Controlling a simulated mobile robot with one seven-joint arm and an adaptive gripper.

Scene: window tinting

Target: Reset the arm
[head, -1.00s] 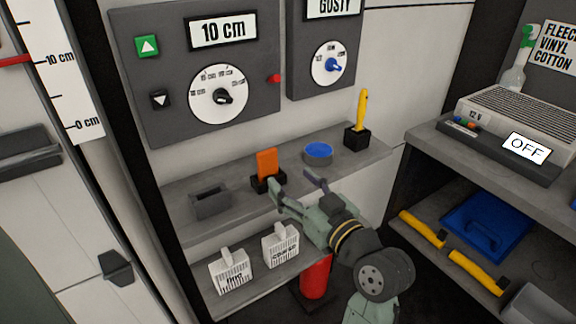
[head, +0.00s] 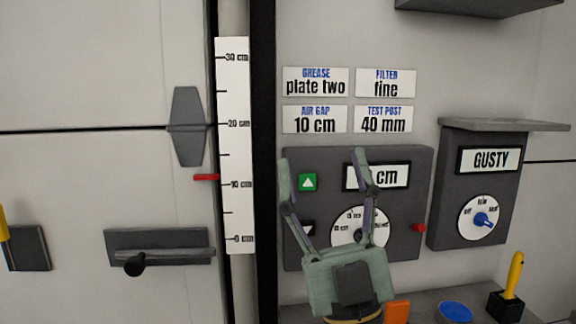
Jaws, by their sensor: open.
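My gripper (head: 324,172) is raised in the middle of the head view, fingers pointing up and spread apart. It is open, with nothing between the fingers. It stands in front of the dark grey control panel (head: 406,252) and hides part of its display and dial. The display (head: 395,177) shows "cm", its number covered by a finger. The green up button (head: 308,182) shows between the fingers. The down button is mostly hidden.
The height scale (head: 234,150) with a red pointer (head: 206,177) stands left. The "GUSTY" panel (head: 440,215) is right. Below are an orange block (head: 397,312), a blue-topped round tin (head: 455,312) and a yellow-handled tool (head: 515,275) in a black holder. Four-part signs hang above.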

